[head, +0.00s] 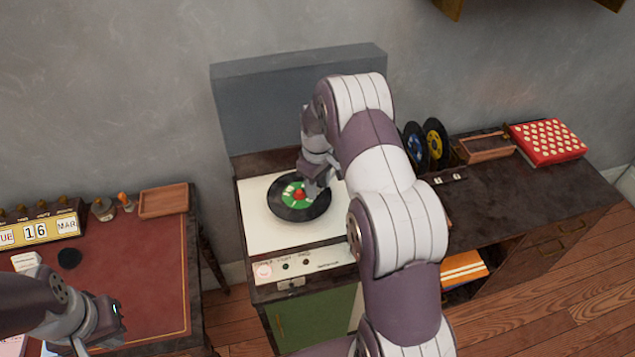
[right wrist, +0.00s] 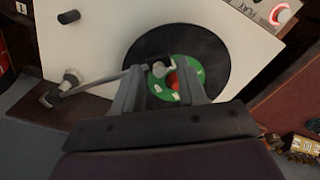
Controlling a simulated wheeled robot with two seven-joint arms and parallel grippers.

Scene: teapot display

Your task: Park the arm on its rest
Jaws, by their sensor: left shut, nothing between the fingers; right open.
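The turntable (head: 258,235) has a cream deck and a black record (head: 318,211) with a green label and a red centre. Its thin metal tonearm (right wrist: 98,86) shows in the right wrist view, running from a pivot (right wrist: 48,98) at the left to over the label. A small grey post (right wrist: 71,76) stands beside the tonearm near the pivot; I cannot tell whether it is the rest. My right gripper (head: 314,190) is open above the label, with the tonearm's end between or just below its fingers (right wrist: 160,72); contact is unclear. My left gripper (head: 88,338) is shut and empty over the desk.
A grey raised lid (head: 290,100) stands behind the deck. Two upright records (head: 434,140), a wooden tray (head: 487,150) and a red patterned box (head: 548,142) stand right on the dark cabinet. A red-topped desk (head: 150,265) at left holds a calendar (head: 38,230).

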